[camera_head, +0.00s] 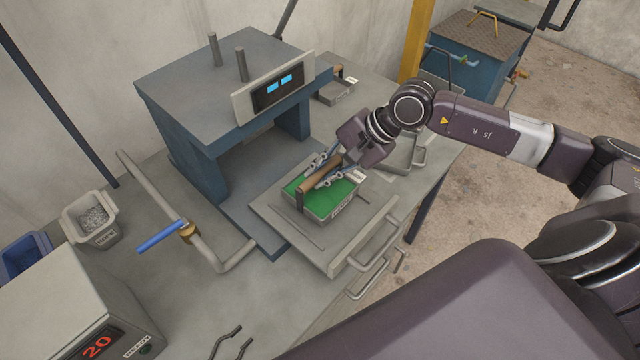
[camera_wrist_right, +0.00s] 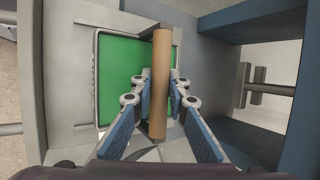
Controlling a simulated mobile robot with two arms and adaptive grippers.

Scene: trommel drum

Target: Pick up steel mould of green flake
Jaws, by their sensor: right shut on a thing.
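The steel mould (camera_head: 327,209) is a shallow grey tray with green flake inside, sitting on a flat plate in front of the blue press. A brown bar handle (camera_head: 322,172) spans over the mould. My right gripper (camera_head: 325,170) is shut on this handle from above, one finger on each side. In the right wrist view the handle (camera_wrist_right: 161,85) runs between the fingertips (camera_wrist_right: 160,85), with the green flake (camera_wrist_right: 119,75) below it. The fingers and handle hide part of the flake. My left gripper is not in view.
The blue press (camera_head: 205,120) with a lit display stands right behind the mould. The plate (camera_head: 345,255) has a handle at its front. A pipe with a blue lever (camera_head: 162,236) and a small bin (camera_head: 92,216) are to the left. Another grey tray (camera_head: 403,157) lies to the right.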

